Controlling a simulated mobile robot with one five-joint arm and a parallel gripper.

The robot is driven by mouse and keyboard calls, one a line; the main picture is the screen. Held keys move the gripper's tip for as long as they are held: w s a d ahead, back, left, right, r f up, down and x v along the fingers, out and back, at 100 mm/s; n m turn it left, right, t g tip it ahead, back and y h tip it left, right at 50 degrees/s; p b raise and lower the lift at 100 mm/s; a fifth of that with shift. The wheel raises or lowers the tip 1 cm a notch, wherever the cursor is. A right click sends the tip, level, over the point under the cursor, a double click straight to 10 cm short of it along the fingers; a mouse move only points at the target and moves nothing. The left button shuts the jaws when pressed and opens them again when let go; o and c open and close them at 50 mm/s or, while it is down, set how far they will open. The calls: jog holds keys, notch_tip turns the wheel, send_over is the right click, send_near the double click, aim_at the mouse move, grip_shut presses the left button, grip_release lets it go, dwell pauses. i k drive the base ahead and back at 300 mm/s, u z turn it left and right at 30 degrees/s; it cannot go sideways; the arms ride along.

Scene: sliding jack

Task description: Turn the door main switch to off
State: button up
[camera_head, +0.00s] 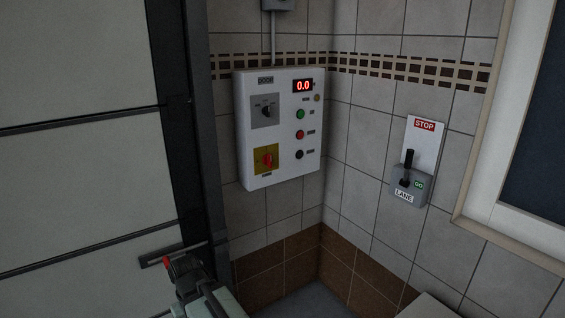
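The door main switch (267,160) is a red rotary knob on a yellow plate (259,168), at the lower left of a white control box (311,158) labelled DOOR. The knob looks roughly upright. The small marks around it are too small to read, so I cannot tell its setting. My gripper (178,266) is at the bottom left, dark with a red part, below and left of the box and apart from the switch. Its fingers are too small and dark to tell open from shut.
The box also has a grey selector (267,111), a red 0.0 display (303,86) and several buttons. A large panelled door (80,180) with a dark frame (182,120) stands left. The tiled corner below the box is clear.

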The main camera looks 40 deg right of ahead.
aim_at(267, 160)
jog(key=u, duration=0.1)
jog(key=i, duration=0.95)
jog(key=z, duration=0.05)
